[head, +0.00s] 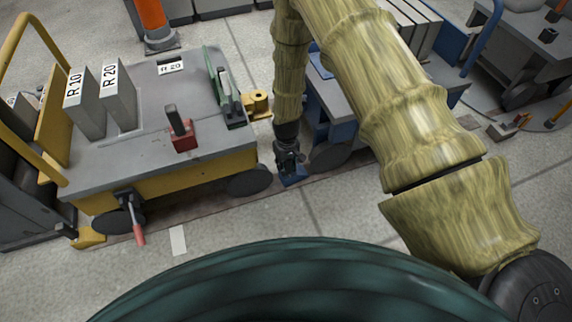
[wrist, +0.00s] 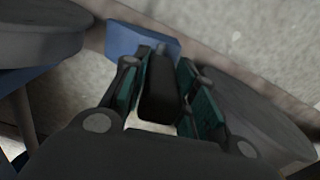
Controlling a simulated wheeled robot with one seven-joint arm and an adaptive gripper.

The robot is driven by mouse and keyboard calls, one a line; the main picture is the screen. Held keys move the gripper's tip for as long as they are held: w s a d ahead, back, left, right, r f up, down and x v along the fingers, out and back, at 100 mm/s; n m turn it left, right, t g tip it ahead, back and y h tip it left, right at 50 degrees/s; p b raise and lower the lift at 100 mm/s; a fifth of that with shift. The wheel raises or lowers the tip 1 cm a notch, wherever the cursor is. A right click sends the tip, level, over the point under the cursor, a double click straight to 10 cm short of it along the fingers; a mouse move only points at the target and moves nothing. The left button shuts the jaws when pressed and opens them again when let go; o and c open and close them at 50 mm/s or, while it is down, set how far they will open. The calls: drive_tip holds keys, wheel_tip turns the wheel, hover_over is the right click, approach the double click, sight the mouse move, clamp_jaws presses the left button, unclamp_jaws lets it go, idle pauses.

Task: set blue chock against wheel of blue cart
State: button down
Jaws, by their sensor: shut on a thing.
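The blue chock (head: 295,180) is low over the floor strip, between the two carts. My gripper (head: 287,152) is above it, shut on the chock's black handle. In the wrist view my gripper (wrist: 158,92) has its fingers on both sides of that handle, and the blue chock (wrist: 140,40) shows beyond them. The blue cart (head: 340,97) stands right of the gripper, partly behind my arm. Its near wheel (head: 331,156) is just right of the chock. I cannot tell whether chock and wheel touch, or whether the chock rests on the floor.
A yellow cart (head: 150,180) with a grey top stands close on the left; its dark wheel (head: 249,181) is near the chock. A yellow chock (head: 90,238) sits at its far-left wheel. An orange post (head: 152,20) stands behind. The floor in front is clear.

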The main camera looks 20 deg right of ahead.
drive_tip(key=shift+f, duration=0.2)
drive_tip(key=c, duration=1.1)
unclamp_jaws()
drive_tip(key=shift+o, duration=0.2)
drive_tip(key=shift+r, duration=0.15)
wheel_tip(320, 180, up, 12)
drive_tip(key=shift+f, duration=0.15)
